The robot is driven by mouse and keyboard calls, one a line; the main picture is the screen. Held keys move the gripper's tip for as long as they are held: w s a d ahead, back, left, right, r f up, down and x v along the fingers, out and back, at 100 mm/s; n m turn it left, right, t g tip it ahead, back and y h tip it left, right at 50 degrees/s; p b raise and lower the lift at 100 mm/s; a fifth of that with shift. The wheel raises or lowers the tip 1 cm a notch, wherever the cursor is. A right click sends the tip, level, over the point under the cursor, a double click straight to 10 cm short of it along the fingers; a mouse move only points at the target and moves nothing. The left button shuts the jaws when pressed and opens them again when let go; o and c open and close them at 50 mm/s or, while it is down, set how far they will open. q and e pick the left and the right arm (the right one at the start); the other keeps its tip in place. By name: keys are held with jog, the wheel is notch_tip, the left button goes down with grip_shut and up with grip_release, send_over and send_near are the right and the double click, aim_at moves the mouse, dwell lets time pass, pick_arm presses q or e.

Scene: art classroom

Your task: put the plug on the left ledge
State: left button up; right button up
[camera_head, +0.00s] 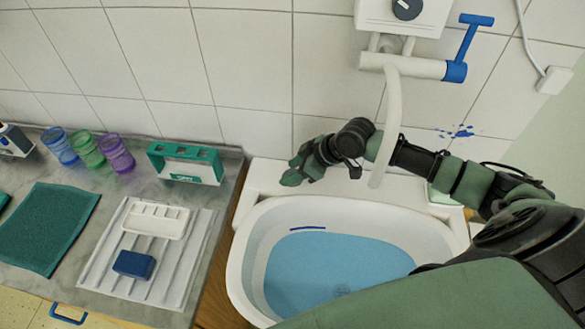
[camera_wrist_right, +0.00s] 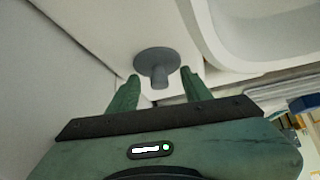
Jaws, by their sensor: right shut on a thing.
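The grey plug (camera_wrist_right: 157,62), a round disc with a short stem, is between the fingertips of my right gripper (camera_wrist_right: 160,76) in the wrist view. The right gripper is shut on it, over the white left ledge (camera_head: 262,178) at the sink's back left corner. In the head view the right gripper (camera_head: 292,178) points left, and the plug is hidden. I cannot tell whether the plug touches the ledge. The ledge also shows pale in the wrist view (camera_wrist_right: 100,35). My left gripper is not in view.
The white sink (camera_head: 240,262) holds blue water (camera_head: 335,262). A white spout (camera_head: 388,120) hangs over my right arm. Left is a grey counter (camera_head: 232,165) with a green holder (camera_head: 190,160), several coloured cups (camera_head: 88,150), a drying mat (camera_head: 200,262) and a blue sponge (camera_head: 133,264).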

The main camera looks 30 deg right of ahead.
jog(key=shift+f, duration=0.1)
jog(key=o, duration=1.3)
jog(key=shift+o, duration=0.2)
jog(key=v, duration=1.2)
jog(key=shift+b, duration=0.45)
